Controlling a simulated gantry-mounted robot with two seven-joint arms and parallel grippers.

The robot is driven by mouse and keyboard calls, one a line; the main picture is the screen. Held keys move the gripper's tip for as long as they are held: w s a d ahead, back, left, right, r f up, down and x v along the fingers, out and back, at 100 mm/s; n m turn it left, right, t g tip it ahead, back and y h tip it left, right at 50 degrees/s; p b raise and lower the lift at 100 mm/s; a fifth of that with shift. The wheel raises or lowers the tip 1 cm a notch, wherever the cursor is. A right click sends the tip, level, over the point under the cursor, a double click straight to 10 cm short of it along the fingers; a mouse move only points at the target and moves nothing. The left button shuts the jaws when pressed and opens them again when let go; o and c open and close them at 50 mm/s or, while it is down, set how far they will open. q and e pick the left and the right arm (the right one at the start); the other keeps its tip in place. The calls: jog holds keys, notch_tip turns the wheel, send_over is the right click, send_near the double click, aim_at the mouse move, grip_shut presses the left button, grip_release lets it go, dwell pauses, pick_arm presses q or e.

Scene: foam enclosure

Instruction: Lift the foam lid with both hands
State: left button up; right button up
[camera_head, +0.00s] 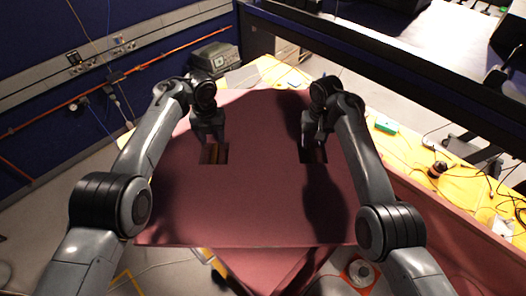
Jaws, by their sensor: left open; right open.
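The foam lid (240,200) is a large dark maroon slab in the middle of the head view. It has two rectangular cut-outs, a left one (214,153) and a right one (314,156). My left gripper (209,142) points down at the left cut-out, at its upper edge. My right gripper (312,144) points down at the right cut-out. Both grippers are open. The fingertips are small and dark, so I cannot tell how deep they reach or whether they touch the foam.
A yellow table (455,205) with cables and small devices runs along the right. A grey instrument (213,60) stands behind the lid at the back. A dark beam (400,75) crosses the upper right. A round object (361,271) lies below the lid's front edge.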

aim_at(215, 148)
pick_arm(q)
jog(key=shift+f, duration=2.35)
pick_arm(e)
jog(key=shift+f, duration=2.4)
pick_arm(q)
jog(key=shift+c, duration=0.5)
pick_arm(e)
jog(key=shift+c, duration=0.5)
pick_arm(q)
grip_shut()
pick_arm(e)
grip_shut()
jog(key=shift+r, duration=0.1)
